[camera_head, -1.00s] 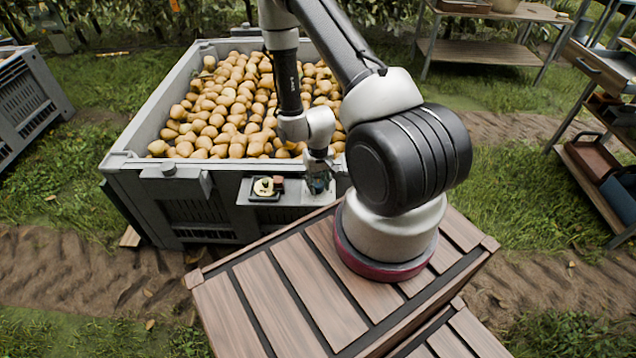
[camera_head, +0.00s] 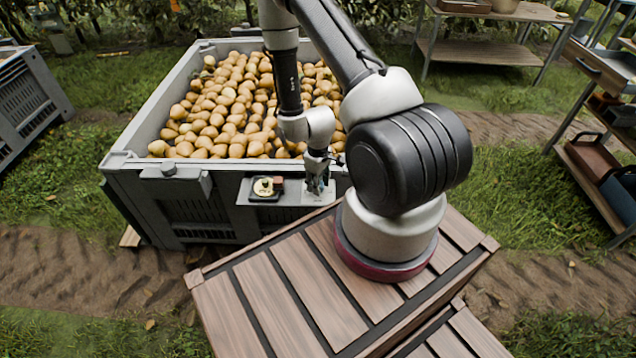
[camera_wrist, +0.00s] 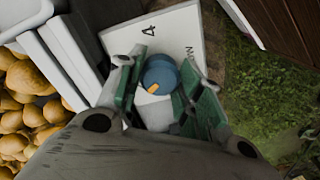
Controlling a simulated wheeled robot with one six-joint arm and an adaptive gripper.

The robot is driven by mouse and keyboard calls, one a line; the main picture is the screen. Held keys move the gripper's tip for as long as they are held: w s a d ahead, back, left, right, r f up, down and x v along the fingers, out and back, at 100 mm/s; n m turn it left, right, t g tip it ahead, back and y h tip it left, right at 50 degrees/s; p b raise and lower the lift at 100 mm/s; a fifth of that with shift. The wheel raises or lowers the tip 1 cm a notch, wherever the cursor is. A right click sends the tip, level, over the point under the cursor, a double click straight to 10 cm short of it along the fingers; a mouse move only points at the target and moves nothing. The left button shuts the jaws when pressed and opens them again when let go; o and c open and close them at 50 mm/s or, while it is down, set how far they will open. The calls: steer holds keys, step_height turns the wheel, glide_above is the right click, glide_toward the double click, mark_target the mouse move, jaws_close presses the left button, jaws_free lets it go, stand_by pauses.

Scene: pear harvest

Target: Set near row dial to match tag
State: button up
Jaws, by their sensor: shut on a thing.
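The dial is a round blue knob (camera_wrist: 160,74) with an orange pointer mark on its near side. It sits on a white plate (camera_wrist: 179,30) printed with a "4" and some partly hidden letters. My gripper (camera_wrist: 158,82) has its green-padded fingers on both sides of the knob and is shut on it. In the head view my gripper (camera_head: 317,185) reaches down to the grey shelf (camera_head: 294,198) on the front of the pear bin. The knob is hidden there by my fingers. No tag can be made out clearly.
A large grey bin (camera_head: 130,160) full of pears (camera_head: 225,115) stands behind the shelf. A dark plate with a pale yellow disc (camera_head: 264,187) and a small brown block lies left of my gripper. Shelving (camera_head: 590,165) stands at the right, with grass between.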

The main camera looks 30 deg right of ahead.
stand_by(0.3)
steer(key=o, duration=1)
steer(key=shift+o, duration=0.2)
steer(key=shift+r, duration=0.1)
step_height(320, 180, up, 12)
